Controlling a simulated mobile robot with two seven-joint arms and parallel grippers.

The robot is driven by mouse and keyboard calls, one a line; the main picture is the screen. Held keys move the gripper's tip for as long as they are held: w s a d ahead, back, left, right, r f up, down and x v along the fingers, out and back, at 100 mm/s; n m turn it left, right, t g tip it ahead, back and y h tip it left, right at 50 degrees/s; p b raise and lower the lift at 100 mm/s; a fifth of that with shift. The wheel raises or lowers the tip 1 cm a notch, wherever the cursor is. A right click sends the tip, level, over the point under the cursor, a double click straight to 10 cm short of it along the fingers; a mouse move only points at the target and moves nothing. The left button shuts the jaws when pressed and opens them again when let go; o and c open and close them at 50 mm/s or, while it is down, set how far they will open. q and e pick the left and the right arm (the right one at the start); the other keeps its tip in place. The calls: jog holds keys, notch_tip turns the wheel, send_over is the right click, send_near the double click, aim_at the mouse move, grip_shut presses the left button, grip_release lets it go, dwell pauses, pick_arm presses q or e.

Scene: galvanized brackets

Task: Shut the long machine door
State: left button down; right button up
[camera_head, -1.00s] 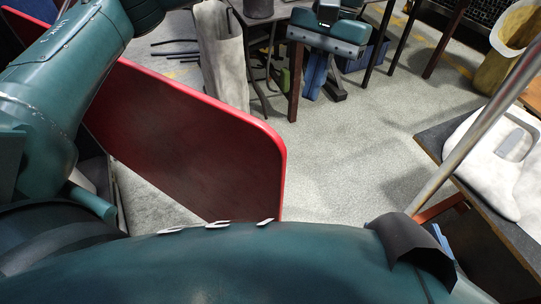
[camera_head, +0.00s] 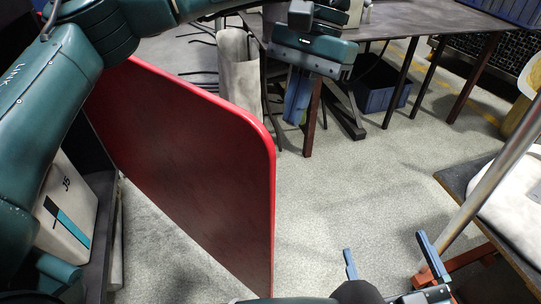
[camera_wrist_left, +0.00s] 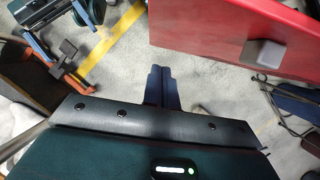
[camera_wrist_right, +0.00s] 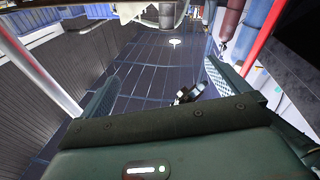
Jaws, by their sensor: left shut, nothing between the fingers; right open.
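The long machine door (camera_head: 190,150) is a dark panel with a red rim, standing open across the left and middle of the head view. In the left wrist view its red face (camera_wrist_left: 220,25) carries a grey block-like handle (camera_wrist_left: 263,53). My left gripper (camera_head: 295,118) is shut and empty beyond the door's far top corner, apart from it; its closed fingers (camera_wrist_left: 160,72) point away from me, left of the handle. My right gripper (camera_head: 388,250) is open and empty at the bottom right, clear of the door. Its spread fingers also show in the right wrist view (camera_wrist_right: 160,78).
A dark table (camera_head: 400,22) stands at the back, with a blue crate (camera_head: 385,90) beneath and a pale sack (camera_head: 238,70) beside it. A metal pole (camera_head: 490,180) and a bench (camera_head: 460,178) stand at right. Bare grey floor (camera_head: 350,185) lies between door and bench.

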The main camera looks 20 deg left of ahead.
aim_at(270, 147)
pick_arm(q)
jog(key=s+f+b, duration=0.1)
jog(key=s+a+f+b, duration=0.1)
jog(key=s+f, duration=0.1)
jog(key=s+a+f+b, duration=0.1)
jog(key=s, duration=0.1)
jog(key=shift+s+f, duration=0.1)
jog(key=shift+f, duration=0.05)
jog(key=shift+s, duration=0.1)
pick_arm(e)
jog(key=shift+w+a+y, duration=0.1)
jog(key=shift+a+y, duration=0.25)
jog(key=shift+y, duration=0.05)
pick_arm(q)
jog(key=shift+a, duration=0.15)
